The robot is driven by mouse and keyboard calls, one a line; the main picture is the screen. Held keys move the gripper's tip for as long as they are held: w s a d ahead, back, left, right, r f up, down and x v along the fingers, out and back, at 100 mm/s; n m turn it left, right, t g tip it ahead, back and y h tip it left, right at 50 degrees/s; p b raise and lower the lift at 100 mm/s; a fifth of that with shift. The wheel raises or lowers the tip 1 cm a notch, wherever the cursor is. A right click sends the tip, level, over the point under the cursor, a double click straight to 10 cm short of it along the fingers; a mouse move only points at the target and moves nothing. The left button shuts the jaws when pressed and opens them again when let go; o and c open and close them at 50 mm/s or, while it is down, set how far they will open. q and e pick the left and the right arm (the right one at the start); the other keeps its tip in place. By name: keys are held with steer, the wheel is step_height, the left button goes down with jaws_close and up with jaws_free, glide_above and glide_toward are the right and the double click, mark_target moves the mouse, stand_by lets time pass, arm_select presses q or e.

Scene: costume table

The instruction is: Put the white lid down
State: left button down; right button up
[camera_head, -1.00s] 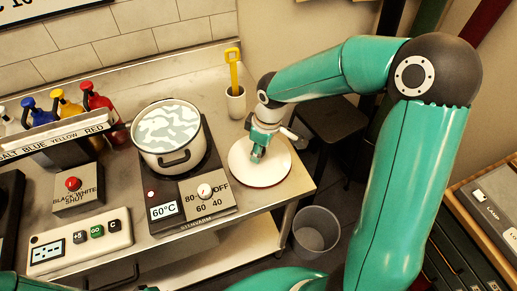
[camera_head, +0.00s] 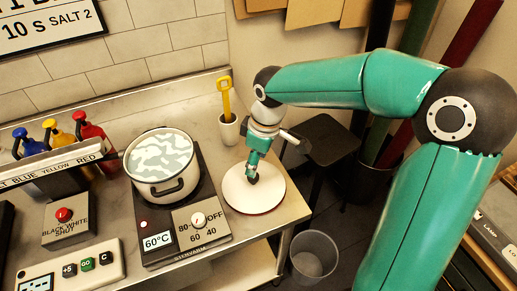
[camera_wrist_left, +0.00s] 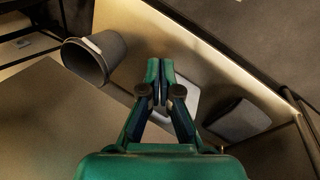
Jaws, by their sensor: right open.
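The white lid (camera_head: 262,201) lies flat on the metal worktop at the right end, beside the hotplate. It is a pale disc with a reddish edge. My right gripper (camera_head: 252,177) is open and points down over the middle of the lid; the lid's knob is not clearly seen, and I cannot tell whether the fingers touch it. My left gripper (camera_wrist_left: 160,82) shows in the left wrist view with its fingertips together and nothing seen between them; it is away from the lid.
An uncovered pot (camera_head: 161,183) with marbled white and grey-green contents stands on the hotplate (camera_head: 182,246). A white cup (camera_head: 229,132) with a yellow tool stands behind the lid. The worktop's right edge is close to the lid; a grey bin (camera_head: 314,258) stands on the floor below.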

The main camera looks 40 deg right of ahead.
steer(key=shift+s+d+r, duration=0.1)
steer(key=shift+s+r, duration=0.05)
steer(key=shift+r, duration=0.95)
steer(key=shift+s+d+r, duration=0.1)
steer(key=shift+s+r, duration=0.05)
steer(key=shift+r, duration=0.95)
